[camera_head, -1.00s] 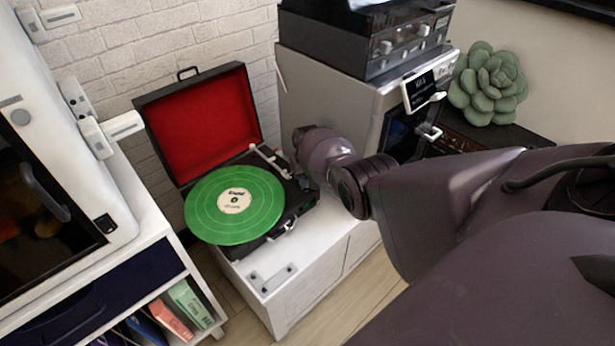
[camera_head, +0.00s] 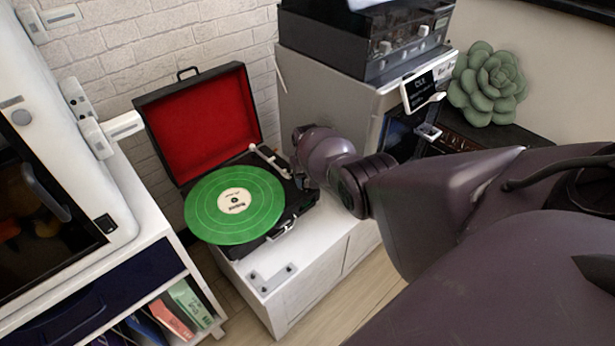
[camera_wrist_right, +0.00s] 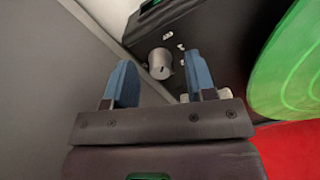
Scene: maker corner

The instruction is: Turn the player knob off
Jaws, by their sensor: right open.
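The record player (camera_head: 180,110) is an open black case with a red-lined lid and a green record (camera_head: 235,203) on it. In the right wrist view a round silver knob (camera_wrist_right: 160,63) with a dark mark stands on the black deck (camera_wrist_right: 210,35); the green record (camera_wrist_right: 290,75) is to its right. My right gripper (camera_wrist_right: 160,79) is open, its blue fingertips on either side of the knob in the picture; I cannot tell whether they touch it. In the head view my right wrist (camera_head: 325,155) is at the player's right edge and hides the knob. My left gripper is not in view.
The player stands on a white cabinet (camera_head: 310,245). A grey machine (camera_head: 330,90) stands close behind my right wrist, with a dark stereo unit (camera_head: 385,45) on top. A white-framed cabinet (camera_head: 100,200) is at left, and a succulent (camera_head: 487,85) at right.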

